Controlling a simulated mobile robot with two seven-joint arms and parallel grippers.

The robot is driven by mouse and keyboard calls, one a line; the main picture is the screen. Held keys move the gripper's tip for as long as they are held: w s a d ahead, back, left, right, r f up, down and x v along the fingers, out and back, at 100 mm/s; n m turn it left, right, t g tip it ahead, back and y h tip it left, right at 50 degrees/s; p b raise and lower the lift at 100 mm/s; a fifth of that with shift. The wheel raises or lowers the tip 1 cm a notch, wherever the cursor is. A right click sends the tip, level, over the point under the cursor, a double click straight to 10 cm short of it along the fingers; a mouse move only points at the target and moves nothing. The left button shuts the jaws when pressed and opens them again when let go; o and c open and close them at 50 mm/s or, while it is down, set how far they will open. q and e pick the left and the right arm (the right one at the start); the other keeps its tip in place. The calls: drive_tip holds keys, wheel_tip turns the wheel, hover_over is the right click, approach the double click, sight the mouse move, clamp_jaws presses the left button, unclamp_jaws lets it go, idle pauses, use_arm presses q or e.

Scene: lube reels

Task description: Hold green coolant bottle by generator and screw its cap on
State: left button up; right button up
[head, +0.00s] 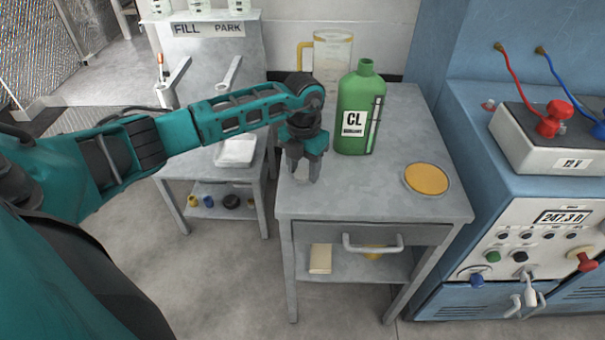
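The green coolant bottle (350,93) stands upright on the grey metal table (390,202) beside the blue generator (460,210). Its label reads "CL", and a pale level strip runs down its right side. Its neck at the top shows no cap on it. I cannot make out a separate bottle cap. My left gripper (304,178) points down over the table's left part, to the left of the bottle and apart from it. Its fingers are spread with a gap between them, and I see nothing held. My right gripper is not in view.
A clear jug (331,55) with a yellow handle stands behind the bottle. A round orange-topped dish (427,180) lies at the table's right. A 12 V battery box (555,145) with red and blue leads sits on the generator. The table's front middle is clear.

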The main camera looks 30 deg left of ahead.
sight(303, 172)
use_arm(q)
drive_tip(key=c, duration=0.7)
drive_tip(key=shift+o, duration=0.2)
drive_tip(key=shift+r, duration=0.1)
wheel_tip(303, 172, up, 20)
drive_tip(key=shift+p, duration=0.35)
